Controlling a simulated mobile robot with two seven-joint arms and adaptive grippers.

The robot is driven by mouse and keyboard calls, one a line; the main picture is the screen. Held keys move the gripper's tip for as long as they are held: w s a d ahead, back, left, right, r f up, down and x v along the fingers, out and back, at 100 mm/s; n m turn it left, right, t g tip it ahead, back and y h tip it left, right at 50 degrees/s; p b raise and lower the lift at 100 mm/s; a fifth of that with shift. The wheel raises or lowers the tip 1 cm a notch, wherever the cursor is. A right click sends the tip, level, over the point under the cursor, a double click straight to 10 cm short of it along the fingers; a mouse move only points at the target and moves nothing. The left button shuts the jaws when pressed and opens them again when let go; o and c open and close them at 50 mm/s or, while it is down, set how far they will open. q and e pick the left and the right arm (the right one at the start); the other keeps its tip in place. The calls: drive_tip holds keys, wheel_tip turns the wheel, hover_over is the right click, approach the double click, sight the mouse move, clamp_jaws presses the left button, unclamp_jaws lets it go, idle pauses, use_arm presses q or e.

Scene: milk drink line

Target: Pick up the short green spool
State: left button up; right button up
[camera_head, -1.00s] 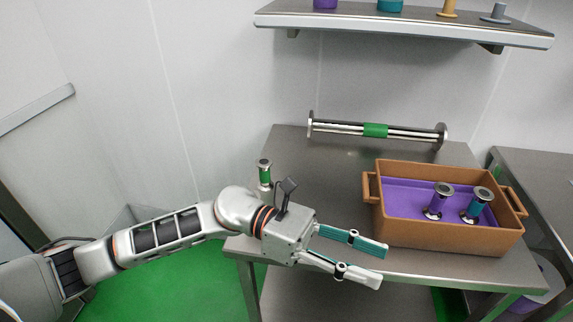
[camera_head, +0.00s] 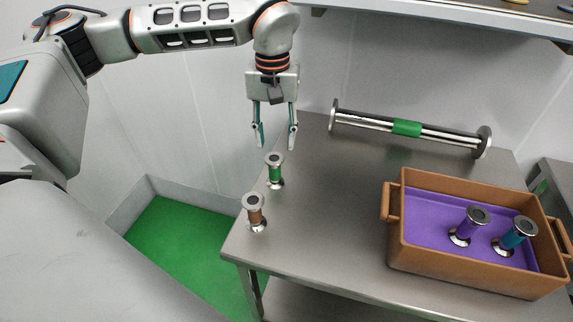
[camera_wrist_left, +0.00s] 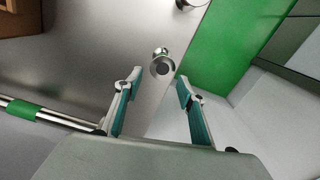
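The short green spool (camera_head: 275,172) stands upright on the steel table near its left edge, with metal flanges and a green middle. In the left wrist view a round metal spool top (camera_wrist_left: 161,65) shows ahead of the fingertips, between their lines. My left gripper (camera_head: 273,143) points down above and just behind the green spool. Its two fingers are apart and nothing is between them; it also shows open in the left wrist view (camera_wrist_left: 156,84). My right gripper is not in view.
A short brown spool (camera_head: 254,213) stands in front of the green one. A long spool with a green band (camera_head: 407,128) lies at the back. A brown crate (camera_head: 396,238) holds a purple spool (camera_head: 468,226) and a teal spool (camera_head: 515,236). A shelf (camera_head: 455,18) hangs above.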

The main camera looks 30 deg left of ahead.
sight(275, 173)
use_arm(q)
drive_tip(key=f, duration=1.2)
drive_tip(key=shift+s+a+b, duration=0.15)
drive_tip(key=shift+s+b, duration=0.1)
drive_tip(key=shift+b, duration=0.1)
drive_tip(key=shift+r, duration=0.1)
clamp_jaws()
